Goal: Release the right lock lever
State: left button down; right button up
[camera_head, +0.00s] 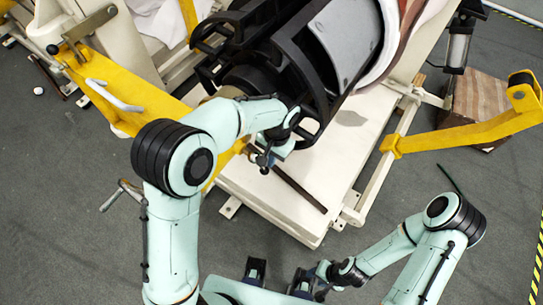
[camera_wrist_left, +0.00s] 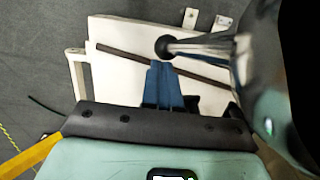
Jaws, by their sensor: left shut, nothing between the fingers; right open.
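In the left wrist view a lever with a round black knob (camera_wrist_left: 167,46) on a metal rod comes in from the right; I cannot tell whether it is the right lock lever. My left gripper (camera_wrist_left: 161,66) has its blue fingers closed together, with the tips just below the knob in the picture; touching or apart is unclear. In the head view my left gripper (camera_head: 264,163) is at the lower end of the black cylindrical frame (camera_head: 318,75), and the knob is not clearly visible. My right gripper (camera_head: 322,272) is open and empty, low in the picture, away from the machine.
A white platform (camera_head: 255,205) lies under the machine, with a dark bar (camera_head: 300,190) across it. Yellow arms stick out at left (camera_head: 145,100) and right (camera_head: 460,132). A brown box (camera_head: 478,95) stands at the right.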

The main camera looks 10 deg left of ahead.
aim_at(265, 169)
pick_arm(q)
jog(key=p, duration=0.1)
jog(key=s+g+p, duration=0.1)
jog(key=s+g+y+p, duration=0.1)
jog(key=shift+a+f+p, duration=0.35)
jog(key=shift+a+f, duration=0.05)
jog(key=shift+s+a+f+g, duration=0.1)
jog(key=shift+s+f+g, duration=0.2)
jog(key=shift+g, duration=0.2)
jog(key=shift+s, duration=0.15)
pick_arm(e)
jog(key=r, duration=0.1)
jog(key=w+r, duration=0.1)
jog(key=r, duration=0.1)
jog(key=w+r, duration=0.1)
jog(key=shift+w+r, duration=0.25)
jog(key=shift+r, duration=0.1)
pick_arm(q)
notch_tip(265, 169, up, 20)
jog(key=p, duration=0.2)
pick_arm(e)
jog(key=w+r, duration=0.2)
jog(key=shift+r+t, duration=0.3)
jog(key=shift+r, duration=0.05)
